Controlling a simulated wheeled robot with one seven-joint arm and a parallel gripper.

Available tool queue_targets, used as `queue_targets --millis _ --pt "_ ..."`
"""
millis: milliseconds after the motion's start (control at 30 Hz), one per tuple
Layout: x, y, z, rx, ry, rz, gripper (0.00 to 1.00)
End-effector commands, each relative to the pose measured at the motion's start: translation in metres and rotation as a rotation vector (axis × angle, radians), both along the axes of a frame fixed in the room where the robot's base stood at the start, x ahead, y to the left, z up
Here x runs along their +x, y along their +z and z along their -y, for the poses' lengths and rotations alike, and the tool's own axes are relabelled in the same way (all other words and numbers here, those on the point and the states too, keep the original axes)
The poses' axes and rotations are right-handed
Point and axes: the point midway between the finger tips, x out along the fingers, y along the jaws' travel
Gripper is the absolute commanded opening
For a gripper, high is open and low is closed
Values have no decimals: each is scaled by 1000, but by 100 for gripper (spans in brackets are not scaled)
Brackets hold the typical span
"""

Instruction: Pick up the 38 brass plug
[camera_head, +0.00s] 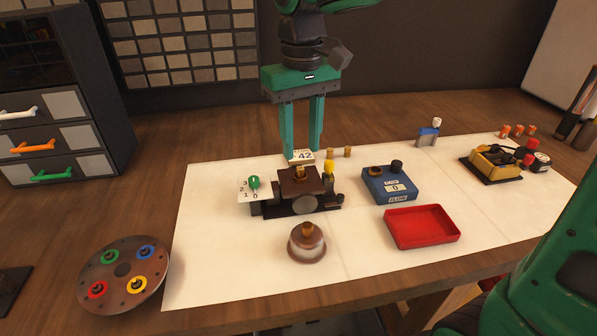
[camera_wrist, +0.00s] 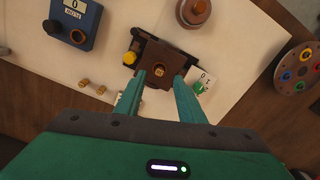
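Two small brass plugs stand on the white sheet behind the brown block: the left plug (camera_head: 330,153) and the right plug (camera_head: 347,152). They also show in the wrist view as one plug (camera_wrist: 85,82) and another plug (camera_wrist: 100,90). No number is legible on either, so I cannot tell which is 38. Another brass-coloured piece (camera_head: 300,173) sits in the top of the brown block (camera_head: 291,187). A card marked 42 (camera_head: 303,156) is behind the block. My gripper (camera_head: 301,151) is open and empty, pointing down near the block; its fingertips (camera_wrist: 159,75) show apart.
A yellow-topped part (camera_head: 328,168) adjoins the block. A blue box with a display (camera_head: 390,184), a red tray (camera_head: 421,241), a brown domed piece (camera_head: 307,243) and a round plate with coloured rings (camera_head: 124,276) stand around.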

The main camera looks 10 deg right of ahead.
Motion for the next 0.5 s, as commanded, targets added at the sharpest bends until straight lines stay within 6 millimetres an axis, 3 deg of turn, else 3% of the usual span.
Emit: queue_targets --millis 500 --pt "5 -52 0 0 -3 0 35"
